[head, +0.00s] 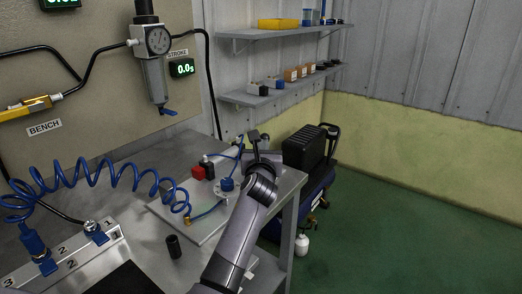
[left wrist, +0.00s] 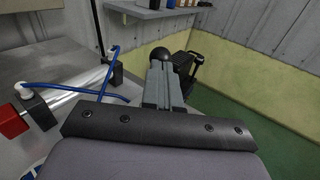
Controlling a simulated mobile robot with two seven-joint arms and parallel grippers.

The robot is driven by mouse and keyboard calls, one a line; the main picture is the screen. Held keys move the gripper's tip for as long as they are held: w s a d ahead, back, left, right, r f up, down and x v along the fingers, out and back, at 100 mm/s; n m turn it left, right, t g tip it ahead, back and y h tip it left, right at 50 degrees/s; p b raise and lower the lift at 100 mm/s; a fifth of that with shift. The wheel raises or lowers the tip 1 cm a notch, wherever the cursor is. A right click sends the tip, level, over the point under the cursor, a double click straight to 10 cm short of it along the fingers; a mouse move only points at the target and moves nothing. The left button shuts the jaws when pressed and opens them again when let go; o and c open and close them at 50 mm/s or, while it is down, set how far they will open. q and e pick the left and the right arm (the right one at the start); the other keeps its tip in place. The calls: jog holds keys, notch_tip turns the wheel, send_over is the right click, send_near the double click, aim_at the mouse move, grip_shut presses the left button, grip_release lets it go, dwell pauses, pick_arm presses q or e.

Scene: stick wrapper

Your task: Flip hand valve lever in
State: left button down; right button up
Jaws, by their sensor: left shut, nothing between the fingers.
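My left gripper (head: 259,148) is over the far right part of the bench, at the end of my grey arm. Its two grey fingers (left wrist: 162,84) are shut side by side with nothing between them. A round black knob (left wrist: 161,54), which looks like the hand valve's lever knob, shows just beyond the fingertips in the left wrist view. I cannot tell whether the fingers touch it. The valve body is mostly hidden behind my gripper, so the lever's position is unclear. My right gripper is not in view.
A red and black block (head: 199,173) and a blue-capped fitting (head: 227,184) sit on a plate left of my arm. Blue tubing (head: 100,178) coils across the bench. A black case (head: 303,147) stands beyond the bench, with shelves (head: 262,97) above.

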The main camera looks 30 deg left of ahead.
pick_arm(q)
jog(key=shift+w+a, duration=0.2)
jog(key=shift+w, duration=0.25)
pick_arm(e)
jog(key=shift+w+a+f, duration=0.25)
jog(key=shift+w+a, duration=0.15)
